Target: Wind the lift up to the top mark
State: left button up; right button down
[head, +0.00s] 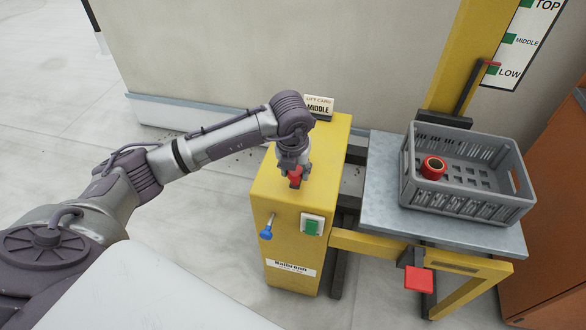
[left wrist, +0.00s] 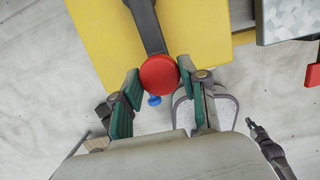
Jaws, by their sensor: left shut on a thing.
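My left gripper (head: 295,176) is shut on the red knob (head: 294,182) of a crank on top of the yellow winch box (head: 327,160). In the left wrist view, the red knob (left wrist: 158,75) sits between the green-padded fingers, at the end of a dark crank arm (left wrist: 146,25). The grey lift platform (head: 450,231) is right of the box. A red pointer (head: 492,63) is close to the LOW mark (head: 493,71), below MIDDLE (head: 510,39) and TOP (head: 529,4).
A grey crate (head: 470,208) with a red ring-shaped part (head: 433,167) stands on the platform. A card (head: 319,106) reading MIDDLE stands behind the box. The box front has a blue-knobbed lever (head: 266,234) and green button (head: 312,227). A red pedal (head: 418,279) is below the platform; an orange cabinet (head: 555,215) is right.

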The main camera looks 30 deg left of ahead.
pick_arm(q)
jog(key=shift+w+d+f, duration=0.1)
jog(key=shift+d+f, duration=0.1)
jog(key=shift+d, duration=0.95)
jog(key=shift+w, duration=0.1)
jog(key=shift+w+d, duration=0.1)
jog(key=shift+d, duration=0.1)
jog(key=shift+w+d+b, duration=0.4)
jog(key=shift+w+d, duration=0.05)
jog(key=shift+d, duration=0.15)
jog(key=shift+d, duration=0.1)
jog(key=shift+w+d+r+b, duration=0.1)
jog(key=shift+w+d+b, duration=0.3)
jog(key=shift+w+d, duration=0.25)
jog(key=shift+w, duration=0.1)
